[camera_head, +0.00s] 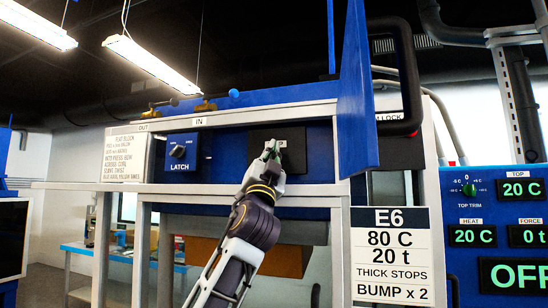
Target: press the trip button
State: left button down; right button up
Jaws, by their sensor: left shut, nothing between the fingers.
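A dark square panel (293,160) is set in the blue front of the machine. Its label (283,144) is mostly covered, with only a last letter like "P" showing. My left gripper (271,149) is shut and empty, its fingertips pointing up in front of this panel. The arm rises from the bottom middle. The fingers and wrist cover part of the panel, so I cannot see a trip button or tell whether the fingertips touch anything. My right gripper is not in view.
A LATCH knob (178,152) sits to the left beside an instruction plate (124,155). A blue upright plate (357,100) stands close on the right. An E6 sign (390,257) and temperature displays (521,189) are further right. A grey rail (90,186) runs below the panel.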

pick_arm(q)
jog(key=shift+w+d, duration=0.35)
jog(key=shift+w, duration=0.55)
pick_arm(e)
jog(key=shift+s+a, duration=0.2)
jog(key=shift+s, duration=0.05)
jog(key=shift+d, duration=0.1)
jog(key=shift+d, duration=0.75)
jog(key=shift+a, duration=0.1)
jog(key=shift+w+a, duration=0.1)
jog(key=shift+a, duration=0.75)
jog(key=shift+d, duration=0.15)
